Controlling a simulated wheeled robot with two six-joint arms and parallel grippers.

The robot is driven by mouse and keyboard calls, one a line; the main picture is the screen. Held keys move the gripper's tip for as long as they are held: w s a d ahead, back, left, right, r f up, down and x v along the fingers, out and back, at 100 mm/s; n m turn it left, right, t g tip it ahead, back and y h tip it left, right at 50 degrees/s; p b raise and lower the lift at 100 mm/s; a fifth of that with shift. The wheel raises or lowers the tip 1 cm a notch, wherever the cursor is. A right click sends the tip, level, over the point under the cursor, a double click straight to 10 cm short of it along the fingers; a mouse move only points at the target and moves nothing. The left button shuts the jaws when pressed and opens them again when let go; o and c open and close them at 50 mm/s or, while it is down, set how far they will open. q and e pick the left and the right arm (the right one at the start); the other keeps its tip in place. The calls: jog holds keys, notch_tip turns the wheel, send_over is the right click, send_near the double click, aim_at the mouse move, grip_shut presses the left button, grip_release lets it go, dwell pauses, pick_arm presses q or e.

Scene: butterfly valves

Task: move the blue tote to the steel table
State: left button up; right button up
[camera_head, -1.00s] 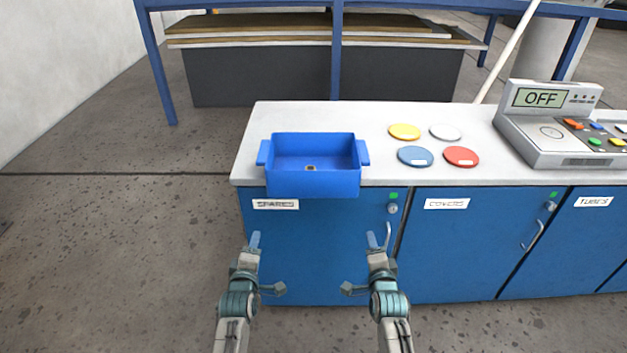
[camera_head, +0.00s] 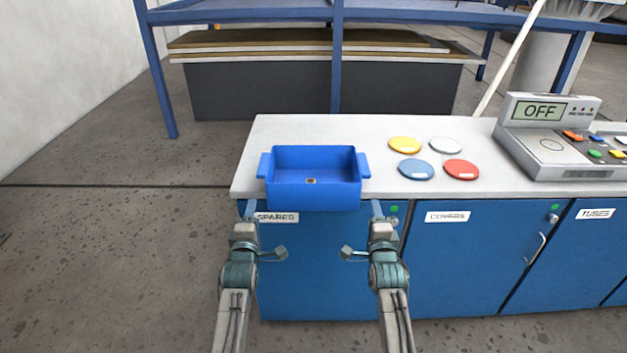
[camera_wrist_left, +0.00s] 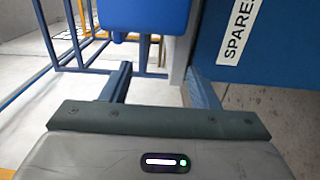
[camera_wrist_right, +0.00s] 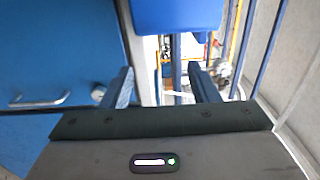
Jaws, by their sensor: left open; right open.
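The blue tote (camera_head: 314,195) sits upright on the near left edge of the light grey countertop (camera_head: 390,130), with a handle tab at each side. A small brown item (camera_head: 311,181) shows inside it. The tote's underside also shows at the top of the left wrist view (camera_wrist_left: 145,14) and the right wrist view (camera_wrist_right: 178,15). My left gripper (camera_head: 266,232) is open and empty, just in front of and below the tote's left handle. My right gripper (camera_head: 362,231) is open and empty, just below the right handle. I cannot tell which surface is the steel table.
Yellow, white, blue and red discs (camera_head: 461,169) lie right of the tote. A console (camera_head: 562,140) reading OFF stands further right. Blue cabinet doors (camera_head: 470,255) face me below the countertop. A blue-framed table (camera_head: 420,16) stands behind. Floor at left is clear.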

aim_at(266, 181)
pick_arm(q)
jog(key=w, duration=0.3)
jog(key=w+d, duration=0.1)
jog(key=w, duration=0.4)
jog(key=shift+w+d, duration=0.25)
jog(key=shift+w, duration=0.1)
pick_arm(e)
jog(key=w, duration=0.3)
jog(key=w+a, duration=0.1)
jog(key=w, duration=0.4)
jog(key=shift+w+a, duration=0.25)
jog(key=shift+w, duration=0.1)
pick_arm(q)
jog(key=shift+d+r, duration=0.1)
jog(key=shift+d, duration=0.35)
pick_arm(e)
jog(key=shift+a+r, duration=0.1)
jog(key=shift+a, duration=0.35)
